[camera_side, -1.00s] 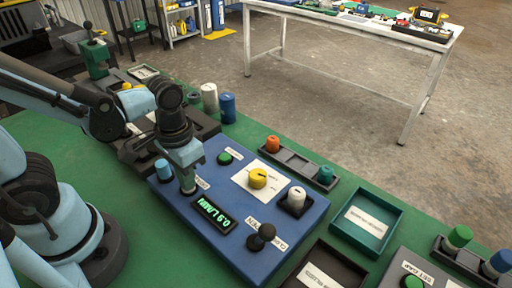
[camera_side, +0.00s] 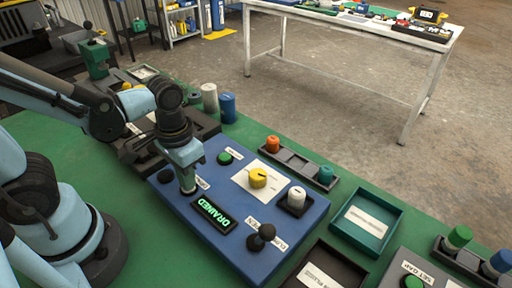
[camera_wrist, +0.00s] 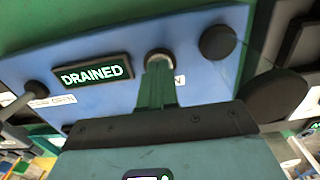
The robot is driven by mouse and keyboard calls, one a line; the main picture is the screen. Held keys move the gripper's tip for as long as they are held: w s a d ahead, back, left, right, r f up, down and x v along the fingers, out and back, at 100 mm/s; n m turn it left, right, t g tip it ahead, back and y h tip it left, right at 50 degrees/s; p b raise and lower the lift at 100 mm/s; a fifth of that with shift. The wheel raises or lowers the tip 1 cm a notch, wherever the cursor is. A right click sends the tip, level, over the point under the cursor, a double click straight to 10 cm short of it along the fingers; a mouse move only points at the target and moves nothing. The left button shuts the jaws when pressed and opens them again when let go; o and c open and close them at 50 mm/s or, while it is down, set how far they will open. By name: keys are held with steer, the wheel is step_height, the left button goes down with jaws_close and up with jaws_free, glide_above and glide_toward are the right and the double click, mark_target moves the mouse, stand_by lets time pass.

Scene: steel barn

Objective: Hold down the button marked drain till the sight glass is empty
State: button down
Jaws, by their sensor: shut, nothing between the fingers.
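The blue panel (camera_side: 270,245) lies on the green bench. Its display (camera_side: 213,213) reads DRAINED in green, also legible in the wrist view (camera_wrist: 97,73). My gripper (camera_side: 188,190) is shut and points down onto the panel between the display and a dark round fitting (camera_side: 165,176). The dark fitting, also in the wrist view (camera_wrist: 217,42), shows no blue column.
The panel also carries a green button (camera_side: 225,158), a yellow knob (camera_side: 258,178), a white knob (camera_side: 296,197) and a black lever (camera_side: 261,236). A teal tray (camera_side: 367,218) and a dark tray (camera_side: 325,268) sit to the right. Blue and white cylinders stand behind.

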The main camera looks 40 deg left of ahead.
steer(key=shift+r, duration=3.5)
steer(key=shift+w+a+t, duration=0.2)
steer(key=shift+w+t, duration=0.2)
steer(key=shift+t, duration=0.1)
steer(key=w+a+r+t, duration=0.2)
steer(key=w+a+t, duration=0.1)
steer(key=w+t, duration=0.2)
steer(key=shift+r+t, duration=0.25)
steer(key=shift+t, duration=0.35)
